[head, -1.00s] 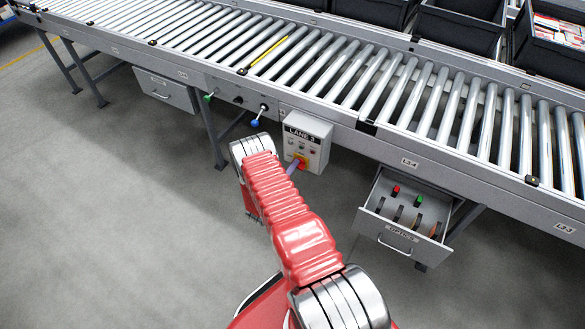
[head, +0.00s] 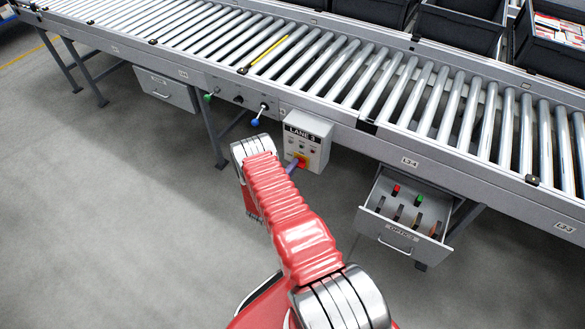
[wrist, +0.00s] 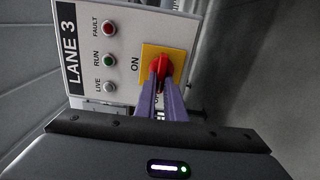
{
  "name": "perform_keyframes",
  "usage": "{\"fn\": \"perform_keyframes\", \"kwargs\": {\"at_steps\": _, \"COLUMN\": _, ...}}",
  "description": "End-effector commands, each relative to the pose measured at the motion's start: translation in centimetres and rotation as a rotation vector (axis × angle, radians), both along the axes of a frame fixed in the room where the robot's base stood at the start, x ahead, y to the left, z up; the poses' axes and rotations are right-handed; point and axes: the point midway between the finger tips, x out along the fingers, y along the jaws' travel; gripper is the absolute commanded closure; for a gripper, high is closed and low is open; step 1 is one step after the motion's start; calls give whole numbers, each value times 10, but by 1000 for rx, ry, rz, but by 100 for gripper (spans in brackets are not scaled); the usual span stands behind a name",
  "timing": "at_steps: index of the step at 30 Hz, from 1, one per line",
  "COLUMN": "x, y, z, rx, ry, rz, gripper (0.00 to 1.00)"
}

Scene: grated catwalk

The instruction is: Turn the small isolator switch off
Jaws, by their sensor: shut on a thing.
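The small isolator switch (wrist: 164,66) is a red rotary handle on a yellow plate, on the grey LANE 3 control box (head: 317,148). In the head view the yellow plate (head: 302,160) shows low on the box front. My gripper (wrist: 161,85) has two purple fingers, closed on the red handle from either side. It also shows in the head view (head: 292,167), reaching the switch. In the wrist view the handle runs roughly up and down the picture. ON is readable to its left; a second label below is mostly hidden by the fingers, so the exact setting is unclear.
FAULT, RUN and LIVE lamps (wrist: 109,58) sit beside the switch. The roller conveyor (head: 330,80) runs above the box. An open OPTICS drawer (head: 398,236) juts out at right. Green and blue-tipped levers (head: 255,122) are at left. The floor (head: 110,220) at left is clear.

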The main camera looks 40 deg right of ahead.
Motion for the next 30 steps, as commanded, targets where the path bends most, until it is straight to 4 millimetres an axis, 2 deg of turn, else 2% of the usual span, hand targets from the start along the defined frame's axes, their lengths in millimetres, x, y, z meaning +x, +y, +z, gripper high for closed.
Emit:
{"fn": "perform_keyframes", "kwargs": {"at_steps": 1, "x": -1, "y": 0, "z": -3, "rx": 6, "ry": 4, "rz": 0, "gripper": 100}}
{"fn": "perform_keyframes", "kwargs": {"at_steps": 2, "x": -1, "y": 0, "z": -3, "rx": 6, "ry": 4, "rz": 0, "gripper": 90}}
{"fn": "perform_keyframes", "kwargs": {"at_steps": 10, "x": 0, "y": 0, "z": -2, "rx": 3, "ry": 2, "rz": 1, "gripper": 72}}
{"fn": "perform_keyframes", "kwargs": {"at_steps": 20, "x": -1, "y": 4, "z": -1, "rx": 3, "ry": 2, "rz": 3, "gripper": 72}}
{"fn": "perform_keyframes", "kwargs": {"at_steps": 26, "x": -7, "y": 22, "z": -1, "rx": 3, "ry": 3, "rz": 5, "gripper": 72}}
{"fn": "perform_keyframes", "kwargs": {"at_steps": 30, "x": -14, "y": 44, "z": -2, "rx": 3, "ry": 4, "rz": 6, "gripper": 72}}
